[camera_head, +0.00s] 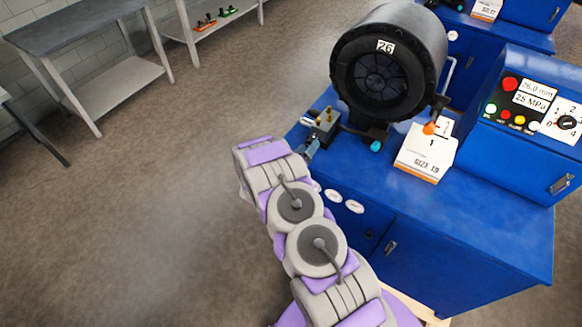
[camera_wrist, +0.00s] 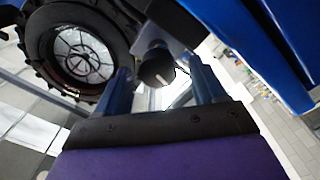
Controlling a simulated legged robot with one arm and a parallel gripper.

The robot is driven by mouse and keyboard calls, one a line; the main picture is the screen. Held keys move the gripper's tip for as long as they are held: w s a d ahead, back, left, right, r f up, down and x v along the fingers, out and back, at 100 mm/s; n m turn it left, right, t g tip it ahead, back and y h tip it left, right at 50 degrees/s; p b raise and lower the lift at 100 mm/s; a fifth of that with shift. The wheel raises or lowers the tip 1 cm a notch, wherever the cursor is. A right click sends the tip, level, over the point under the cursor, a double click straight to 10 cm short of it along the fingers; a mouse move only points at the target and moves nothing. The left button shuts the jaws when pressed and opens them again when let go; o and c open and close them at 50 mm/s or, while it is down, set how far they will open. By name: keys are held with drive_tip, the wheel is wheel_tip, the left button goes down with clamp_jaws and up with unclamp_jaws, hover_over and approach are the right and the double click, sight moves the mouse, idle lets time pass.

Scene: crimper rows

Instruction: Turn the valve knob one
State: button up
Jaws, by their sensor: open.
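A round black knob (camera_wrist: 157,68) with a white mark shows in the wrist view, hanging under a grey metal block. My gripper (camera_wrist: 162,72) has its two blue fingers apart, one on each side of the knob. A gap shows on both sides, so the fingers do not appear to touch it. In the head view my gripper (camera_head: 312,148) is at the left edge of the blue machine, beside a small metal valve block (camera_head: 325,123) with brass fittings. The knob is not clearly visible there.
The blue machine (camera_head: 480,225) carries a large black crimper head (camera_head: 385,70) marked 26, close to my gripper. A control panel (camera_head: 535,110) has buttons and a dial. Grey tables (camera_head: 80,25) stand far left; floor between is clear.

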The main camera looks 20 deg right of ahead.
drive_tip(key=v, duration=1.3)
drive_tip(key=shift+a, duration=0.2)
